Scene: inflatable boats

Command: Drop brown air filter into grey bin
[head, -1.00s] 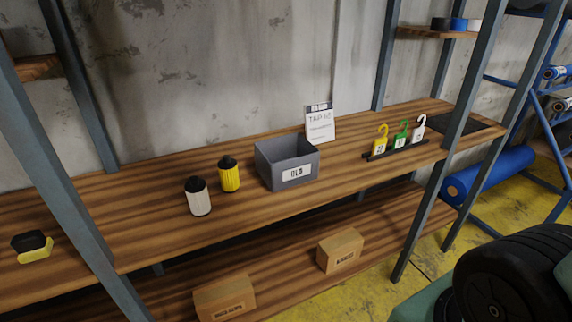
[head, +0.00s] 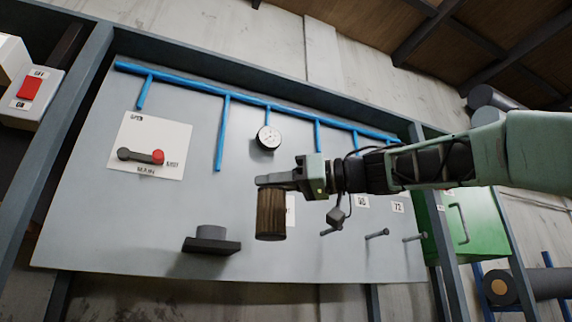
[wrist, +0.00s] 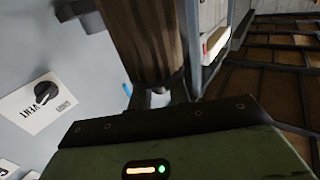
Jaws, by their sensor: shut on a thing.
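The brown air filter (head: 271,216) is a ribbed brown cylinder with a dark top, hanging upright from my gripper (head: 272,182) in front of a grey wall panel. My gripper is shut on the filter's upper end. The filter also shows large at the top of the wrist view (wrist: 148,42), beyond the dark gripper edge (wrist: 160,122). The fingertips are partly hidden there. The grey bin is in neither current view.
The grey panel (head: 110,225) carries blue pipes (head: 222,130), a round gauge (head: 268,138), a red-ended lever (head: 142,156) and a dark bracket with a grey stub (head: 211,241). A green cabinet (head: 480,225) stands right. A red switch box (head: 28,88) is left.

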